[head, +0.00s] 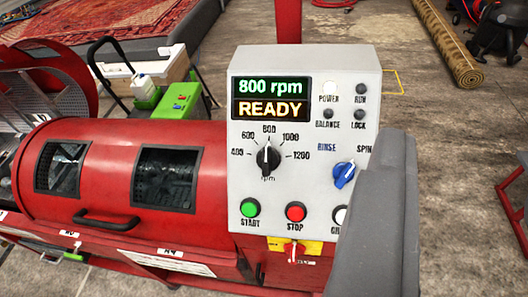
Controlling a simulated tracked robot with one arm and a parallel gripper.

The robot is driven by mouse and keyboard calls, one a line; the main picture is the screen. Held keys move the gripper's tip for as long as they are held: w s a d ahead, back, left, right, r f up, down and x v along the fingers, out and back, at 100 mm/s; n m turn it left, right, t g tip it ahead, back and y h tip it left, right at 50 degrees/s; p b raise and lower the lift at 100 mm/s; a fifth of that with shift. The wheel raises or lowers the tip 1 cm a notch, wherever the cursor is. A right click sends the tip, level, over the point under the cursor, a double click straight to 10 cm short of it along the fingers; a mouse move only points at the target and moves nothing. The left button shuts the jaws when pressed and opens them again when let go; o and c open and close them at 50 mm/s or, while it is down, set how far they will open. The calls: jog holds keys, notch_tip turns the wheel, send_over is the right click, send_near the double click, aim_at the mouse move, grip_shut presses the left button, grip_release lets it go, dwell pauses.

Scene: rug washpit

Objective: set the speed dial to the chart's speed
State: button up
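The speed dial (268,158) is a black knob with a white pointer on the grey control panel (305,130). Its scale runs from 400 to 1200, and the pointer stands up at 800. The display (271,99) above it reads "800 rpm" and "READY". No speed chart can be read in this view. My gripper (385,215) shows only as a large grey part at the right, in front of the panel's lower right corner. It is right of the dial and apart from it in the picture. Its fingertips cannot be made out, and it hides part of a button.
A blue RINSE/SPIN knob (344,174) sits right of the dial. Below are a green START button (250,207) and a red STOP button (295,212). The red drum machine (105,180) stands left. A rolled rug (447,42) lies on the floor behind.

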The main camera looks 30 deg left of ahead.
jog(key=w+a+f+g+p, duration=0.35)
jog(key=w+p, duration=0.25)
jog(key=w, duration=0.2)
jog(key=n+g+y+p, duration=0.1)
jog(key=n+g+p, duration=0.2)
jog(key=g+p, duration=0.75)
send_over(265, 157)
jog(key=s+d+p, duration=0.2)
jog(key=s+p, duration=0.1)
jog(key=s, duration=0.2)
notch_tip(265, 157, down, 15)
jog(key=t, duration=0.3)
jog(key=x, duration=0.4)
jog(key=p+x, duration=0.1)
jog(key=x, duration=0.8)
jog(key=shift+s+a+f, duration=0.1)
jog(key=shift+s+a, duration=0.05)
jog(key=shift+a, duration=0.15)
jog(key=shift+c, duration=0.3)
grip_shut()
jog(key=shift+a, duration=0.2)
jog(key=shift+d, duration=0.15)
